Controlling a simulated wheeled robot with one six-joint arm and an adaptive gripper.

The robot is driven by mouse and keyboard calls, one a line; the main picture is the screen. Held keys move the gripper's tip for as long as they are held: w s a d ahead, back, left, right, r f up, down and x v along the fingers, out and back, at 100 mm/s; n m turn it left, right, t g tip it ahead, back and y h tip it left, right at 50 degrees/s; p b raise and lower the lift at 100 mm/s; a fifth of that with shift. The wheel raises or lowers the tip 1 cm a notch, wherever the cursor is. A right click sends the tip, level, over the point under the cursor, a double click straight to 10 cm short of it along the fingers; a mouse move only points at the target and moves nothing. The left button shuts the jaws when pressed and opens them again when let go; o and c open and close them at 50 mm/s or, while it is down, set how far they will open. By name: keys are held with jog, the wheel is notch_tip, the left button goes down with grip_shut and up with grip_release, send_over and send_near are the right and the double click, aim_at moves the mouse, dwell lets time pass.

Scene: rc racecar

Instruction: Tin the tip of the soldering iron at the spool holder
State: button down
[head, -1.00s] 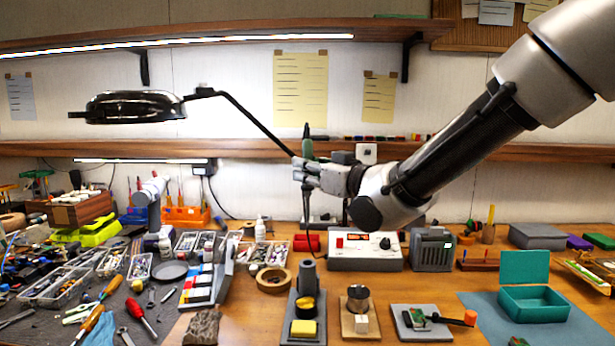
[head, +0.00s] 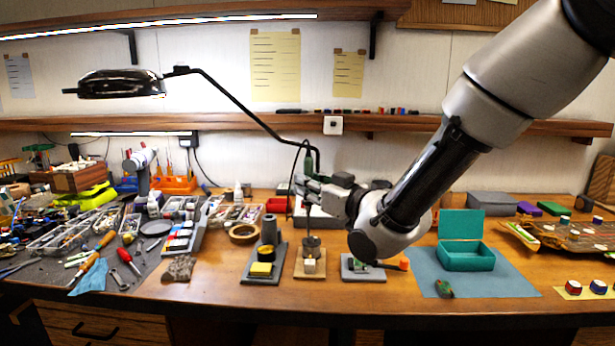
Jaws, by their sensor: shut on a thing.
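My gripper (head: 304,187) is shut on the soldering iron, whose green handle (head: 309,162) stands up above the fingers. The iron is held about upright with its thin dark shaft pointing down. The spool holder is a small wooden base (head: 301,275) with a dark spool and a white block (head: 309,266). The iron's lower end is at or just above the spool in the head view; I cannot tell whether they touch. The iron stand (head: 251,274), with a grey upright holder and a yellow sponge (head: 261,269), is just left of the spool holder.
A grey plate (head: 350,273) with a small board and an orange-ended piece is right of the spool holder. A teal open box (head: 466,257) stands on a blue mat (head: 510,283). Tools and parts trays crowd the left. The black lamp arm (head: 240,108) passes behind my gripper.

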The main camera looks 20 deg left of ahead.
aim_at(310, 204)
jog(key=shift+s+d+r, duration=0.1)
jog(key=shift+d+r, duration=0.05)
jog(key=shift+d, duration=0.1)
jog(key=shift+f, duration=3.6)
dwell(1.6)
